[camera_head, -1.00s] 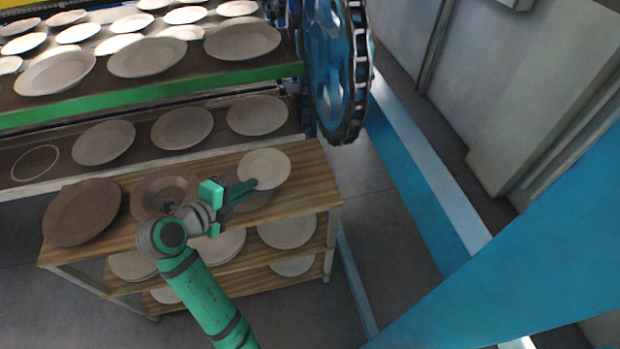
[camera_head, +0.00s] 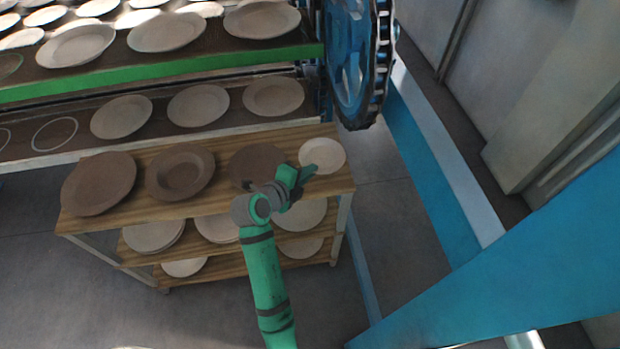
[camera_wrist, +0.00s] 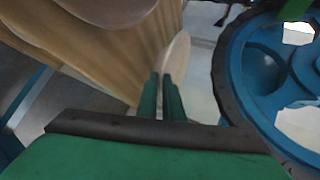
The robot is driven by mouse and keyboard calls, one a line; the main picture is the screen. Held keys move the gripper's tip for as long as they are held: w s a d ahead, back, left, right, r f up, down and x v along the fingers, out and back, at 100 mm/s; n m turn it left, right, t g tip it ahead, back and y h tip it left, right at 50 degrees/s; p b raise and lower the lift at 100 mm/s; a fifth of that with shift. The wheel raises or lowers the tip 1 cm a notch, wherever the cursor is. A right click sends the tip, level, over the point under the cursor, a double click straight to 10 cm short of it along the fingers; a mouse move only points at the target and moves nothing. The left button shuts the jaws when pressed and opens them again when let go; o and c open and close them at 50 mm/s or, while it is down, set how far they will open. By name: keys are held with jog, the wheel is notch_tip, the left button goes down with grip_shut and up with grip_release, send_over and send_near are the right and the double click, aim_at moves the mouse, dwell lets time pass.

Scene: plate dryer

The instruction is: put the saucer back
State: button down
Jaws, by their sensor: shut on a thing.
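The small pale saucer (camera_head: 324,153) is held at its near edge by my gripper (camera_head: 306,173), over the right end of the wooden rack's top shelf (camera_head: 222,190). I cannot tell whether its underside touches the wood. In the wrist view the saucer (camera_wrist: 177,58) shows nearly edge-on beyond the tips of my gripper (camera_wrist: 165,90), which is shut on its rim. Three dark brown plates sit on the same shelf: the left one (camera_head: 99,184), the middle one (camera_head: 180,174) and the right one (camera_head: 256,163), whose front edge my gripper partly hides.
The plate dryer's shelves (camera_head: 160,75) behind hold several pale plates; a white ring outline (camera_head: 54,134) marks a bare spot on its lower shelf. A blue wheel (camera_head: 350,60) stands behind the rack's right end. Lower rack shelves hold stacked plates (camera_head: 152,235). A blue beam (camera_head: 500,255) crosses the right.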

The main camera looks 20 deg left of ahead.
aim_at(310, 186)
jog(key=shift+w+d+f, duration=0.15)
jog(key=shift+f, duration=1.55)
jog(key=shift+f, duration=0.1)
jog(key=c, duration=2.2)
grip_release()
